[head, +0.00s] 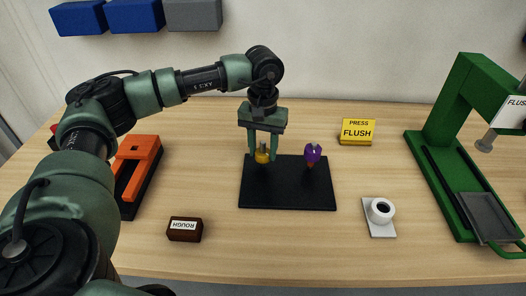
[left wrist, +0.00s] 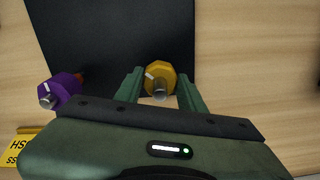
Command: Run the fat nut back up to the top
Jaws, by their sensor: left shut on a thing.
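A yellow-orange faceted nut (head: 262,157) sits around a grey stud at the back left of the black plate (head: 290,196). The left wrist view shows the nut (left wrist: 160,76) with a white mark on its face and the stud end sticking out. My left gripper (head: 263,154) points down and is shut on this nut, one finger on each side. A purple nut (head: 313,153) with a pale mark is on a second stud to the right, with an orange-brown part below it. It also shows in the left wrist view (left wrist: 62,88). My right gripper is not in view.
A yellow PRESS FLUSH sign (head: 357,132) stands behind right. A green press (head: 452,135) is at the right, a white ring on a plate (head: 381,211) before it. An orange tool (head: 136,165) and a brown ROUGH block (head: 185,229) are left. The front middle is clear.

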